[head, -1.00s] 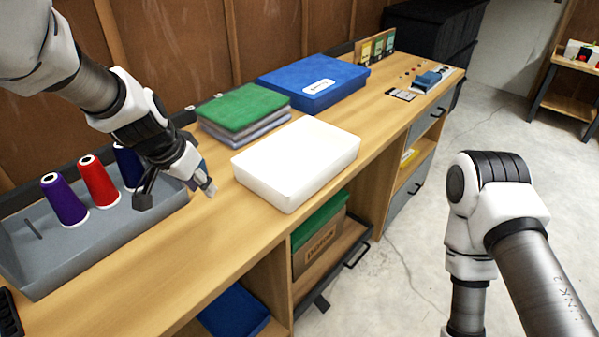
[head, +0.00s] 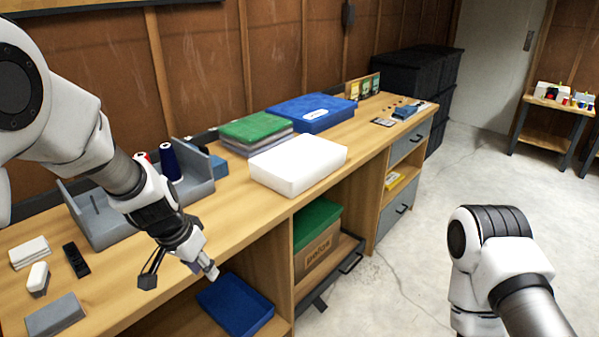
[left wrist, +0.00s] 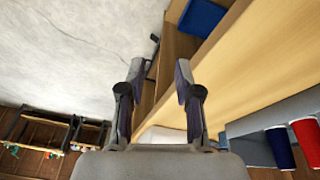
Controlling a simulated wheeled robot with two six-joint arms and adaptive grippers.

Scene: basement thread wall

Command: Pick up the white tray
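The white tray (head: 298,165) lies on the wooden bench top, near the front edge and in front of the green and blue stacks. Its upper face looks plain white. My left gripper (head: 180,276) is at the bench's front edge, left of the tray and well apart from it. Its fingers are spread with nothing between them, as the left wrist view (left wrist: 159,70) also shows. A white patch behind the fingers in that view may be the tray, mostly hidden. My right arm shows at the right, but its gripper is out of frame.
A grey spool holder (head: 105,220) with a dark blue spool (head: 170,163) stands left of the tray. A green folder stack (head: 256,130) and a blue case (head: 312,112) lie behind it. A box (head: 317,240) sits on the shelf below.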

